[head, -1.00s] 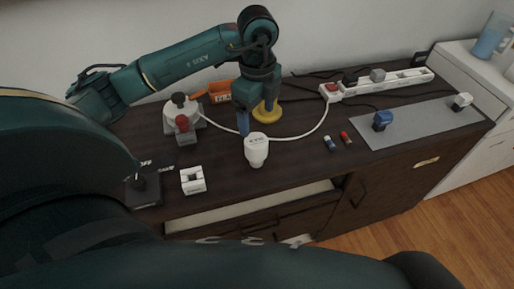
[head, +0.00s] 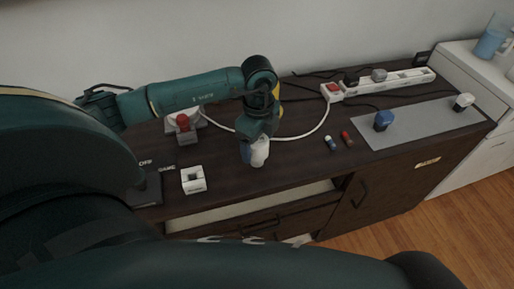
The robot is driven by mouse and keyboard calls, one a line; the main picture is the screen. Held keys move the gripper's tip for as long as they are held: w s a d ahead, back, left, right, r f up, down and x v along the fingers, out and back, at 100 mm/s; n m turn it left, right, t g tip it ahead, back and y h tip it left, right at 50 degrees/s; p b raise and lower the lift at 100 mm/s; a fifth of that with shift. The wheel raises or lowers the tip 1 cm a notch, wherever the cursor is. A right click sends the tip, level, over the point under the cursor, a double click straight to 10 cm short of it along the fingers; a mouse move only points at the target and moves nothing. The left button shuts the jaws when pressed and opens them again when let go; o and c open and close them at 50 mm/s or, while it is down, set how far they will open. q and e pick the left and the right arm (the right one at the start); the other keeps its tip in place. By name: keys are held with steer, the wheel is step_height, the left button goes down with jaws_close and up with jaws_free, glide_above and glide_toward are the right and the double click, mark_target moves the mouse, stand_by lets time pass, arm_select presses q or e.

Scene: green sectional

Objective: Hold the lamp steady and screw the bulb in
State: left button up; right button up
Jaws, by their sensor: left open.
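A white bulb (head: 261,154) stands near the middle of the dark counter, its upper part hidden by my left gripper. My left gripper (head: 252,152) is open, pointing down, with a blue finger at the bulb's left side; I cannot tell if it touches. A yellow piece (head: 276,91), perhaps the lamp's, shows behind my left wrist; the rest is hidden. My right gripper is not in view.
A grey-white device with a red knob (head: 183,122) and a small white block (head: 193,180) are at left. Two small cylinders, a grey mat (head: 420,121) with blue and white plugs, and a power strip (head: 390,83) are at right. A white cable curves behind the bulb.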

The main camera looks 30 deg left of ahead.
arm_select(q)
step_height(320, 180, down, 4)
steer(key=shift+s+d+r, duration=0.1)
steer(key=shift+s+r, duration=0.05)
steer(key=shift+c, duration=0.3)
steer(key=c, duration=1)
step_height(320, 180, up, 10)
steer(key=shift+r, duration=0.1)
